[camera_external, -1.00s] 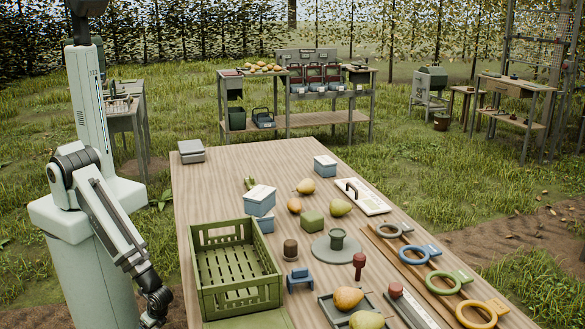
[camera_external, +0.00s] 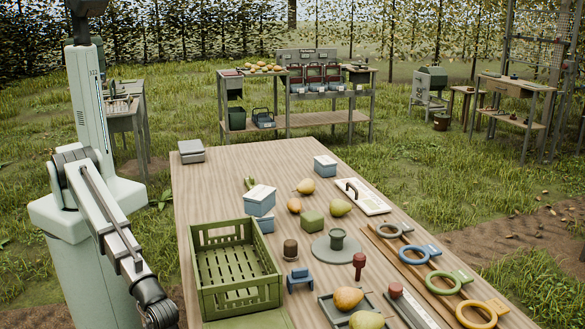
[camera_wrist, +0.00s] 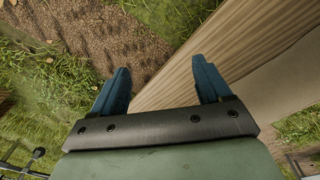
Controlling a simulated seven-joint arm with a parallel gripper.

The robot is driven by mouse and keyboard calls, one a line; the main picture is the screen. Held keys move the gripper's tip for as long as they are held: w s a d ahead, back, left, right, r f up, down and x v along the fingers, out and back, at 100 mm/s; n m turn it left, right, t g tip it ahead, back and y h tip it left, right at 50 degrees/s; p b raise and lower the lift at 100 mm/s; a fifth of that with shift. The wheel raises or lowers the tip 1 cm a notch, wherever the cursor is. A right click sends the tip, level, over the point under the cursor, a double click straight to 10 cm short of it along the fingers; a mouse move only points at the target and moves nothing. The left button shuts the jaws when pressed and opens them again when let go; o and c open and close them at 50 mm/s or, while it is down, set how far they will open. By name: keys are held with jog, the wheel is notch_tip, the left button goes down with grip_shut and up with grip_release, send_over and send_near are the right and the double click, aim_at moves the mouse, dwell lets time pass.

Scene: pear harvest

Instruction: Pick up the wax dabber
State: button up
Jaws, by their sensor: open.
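A dark red, knob-topped upright piece (camera_external: 359,264), which looks like the wax dabber, stands on the table right of centre, just in front of a round grey plate (camera_external: 322,252) bearing a dark green pot (camera_external: 338,238). My gripper (camera_wrist: 162,86) shows in the wrist view with two blue fingers apart and nothing between them. In the external view my arm hangs down left of the table, far from the red piece; its fingers are out of frame there. The wrist view shows ground and a wooden table edge (camera_wrist: 190,85), no dabber.
A green slatted crate (camera_external: 235,268) stands on the table between my arm and the red piece. A blue stand (camera_external: 299,280), a brown cylinder (camera_external: 290,249) and a tray with pears (camera_external: 335,308) are close to the red piece. The table's far left is mostly clear.

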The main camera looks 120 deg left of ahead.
jog(key=w+d+r+t+h, duration=0.1)
jog(key=w+d+r, duration=0.45)
jog(key=r, duration=0.25)
jog(key=w+d+r+t+h, duration=0.1)
jog(key=w+d+r, duration=0.3)
jog(key=d+r, duration=0.4)
notch_tip(320, 180, up, 20)
jog(key=n+g+y, duration=0.2)
jog(key=n+y, duration=0.3)
jog(key=n, duration=1.1)
send_over(291, 242)
jog(key=d, duration=0.2)
jog(key=shift+m, duration=0.3)
jog(key=x, duration=0.7)
jog(key=shift+s+d+f, duration=0.15)
jog(key=shift+s+f, duration=0.05)
jog(key=shift+s, duration=0.15)
jog(key=shift+x, duration=2.65)
jog(key=shift+s, duration=0.1)
